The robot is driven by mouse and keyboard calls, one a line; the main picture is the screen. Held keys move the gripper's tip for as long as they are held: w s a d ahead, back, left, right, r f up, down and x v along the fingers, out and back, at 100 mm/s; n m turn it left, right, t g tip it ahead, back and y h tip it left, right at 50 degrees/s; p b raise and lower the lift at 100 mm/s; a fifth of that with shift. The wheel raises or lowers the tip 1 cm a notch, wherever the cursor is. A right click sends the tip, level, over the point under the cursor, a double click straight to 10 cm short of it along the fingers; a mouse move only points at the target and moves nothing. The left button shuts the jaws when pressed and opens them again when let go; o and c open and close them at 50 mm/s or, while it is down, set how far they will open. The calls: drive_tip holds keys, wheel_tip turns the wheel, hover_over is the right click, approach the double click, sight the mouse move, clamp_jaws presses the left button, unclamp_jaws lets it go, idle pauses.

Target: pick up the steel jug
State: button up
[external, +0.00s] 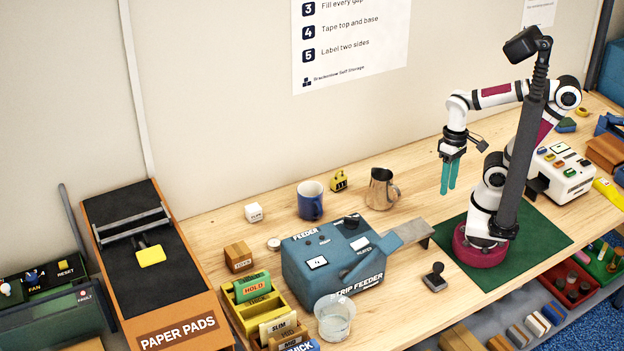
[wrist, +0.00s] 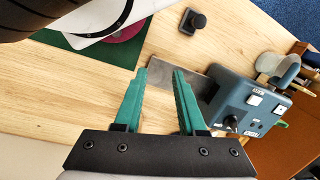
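The steel jug (external: 380,190) stands upright on the wooden bench in the external view, near the wall, with its handle to the right. It does not show in the wrist view. My gripper (external: 448,192) hangs to the right of the jug, above the bench and apart from it, with its teal fingers pointing down. In the wrist view my gripper (wrist: 162,72) has its two fingers apart with nothing between them, so it is open and empty.
A stamp (external: 435,278) sits near the green mat (external: 540,236). Bare bench lies between jug and gripper.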

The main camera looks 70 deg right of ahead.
drive_tip(key=m+t+y, duration=0.8)
drive_tip(key=m+t, duration=0.2)
drive_tip(key=m, duration=0.4)
approach(385, 191)
drive_tip(key=s, duration=0.4)
drive_tip(key=s+f, duration=0.1)
drive_tip(key=s, duration=0.1)
drive_tip(key=shift+d, duration=0.2)
drive_tip(key=shift+y, duration=0.3)
drive_tip(key=x, duration=1.5)
drive_tip(key=shift+w+d+f, duration=0.15)
drive_tip(key=shift+w+f, duration=0.15)
clamp_jaws()
